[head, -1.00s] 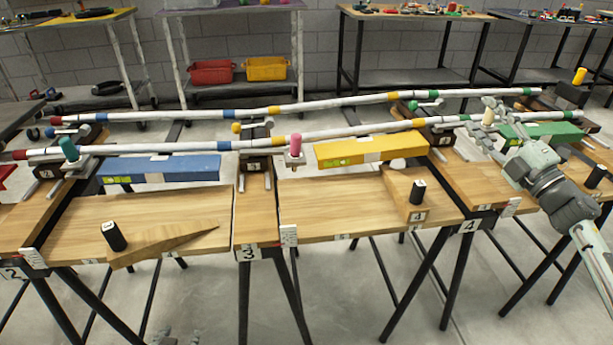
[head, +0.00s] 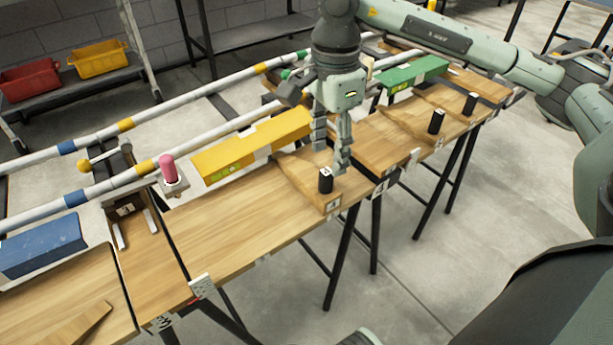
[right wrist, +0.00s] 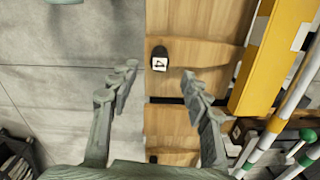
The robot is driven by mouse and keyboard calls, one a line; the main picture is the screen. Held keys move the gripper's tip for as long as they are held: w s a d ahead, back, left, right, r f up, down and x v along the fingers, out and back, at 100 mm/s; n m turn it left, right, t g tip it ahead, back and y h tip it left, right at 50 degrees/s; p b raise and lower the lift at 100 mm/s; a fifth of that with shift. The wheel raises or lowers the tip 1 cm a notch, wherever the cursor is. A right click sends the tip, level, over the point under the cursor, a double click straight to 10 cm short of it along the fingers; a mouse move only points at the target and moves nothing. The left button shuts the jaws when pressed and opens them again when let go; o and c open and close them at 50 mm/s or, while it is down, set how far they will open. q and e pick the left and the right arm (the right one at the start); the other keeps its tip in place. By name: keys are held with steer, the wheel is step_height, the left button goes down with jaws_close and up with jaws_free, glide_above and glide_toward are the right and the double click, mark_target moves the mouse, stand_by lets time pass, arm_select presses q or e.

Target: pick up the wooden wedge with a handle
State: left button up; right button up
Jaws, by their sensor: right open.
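A wooden wedge (head: 300,173) with an upright black handle (head: 326,180) lies on the wooden bench top near its front edge. My right gripper (head: 331,155) is open and empty, pointing down just above and behind this handle in the head view. In the right wrist view, a black handle (right wrist: 159,58) with a white label on top shows ahead of the gap between my open fingers (right wrist: 158,76), apart from both. The wedge's outline is hard to tell from the bench there. My left gripper is not clearly in view.
Two more black handles (head: 436,121) (head: 470,103) stand on wedges farther right. A yellow beam (head: 255,145), a green beam (head: 415,73) and long striped pipes (head: 110,180) run behind the bench. A pink-topped peg (head: 168,170) stands left. The bench between is clear.

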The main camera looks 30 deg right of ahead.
mark_target(325, 171)
steer(key=f, duration=0.5)
steer(key=shift+a+f+p, duration=0.2)
steer(key=shift+p, duration=0.1)
jaws_close()
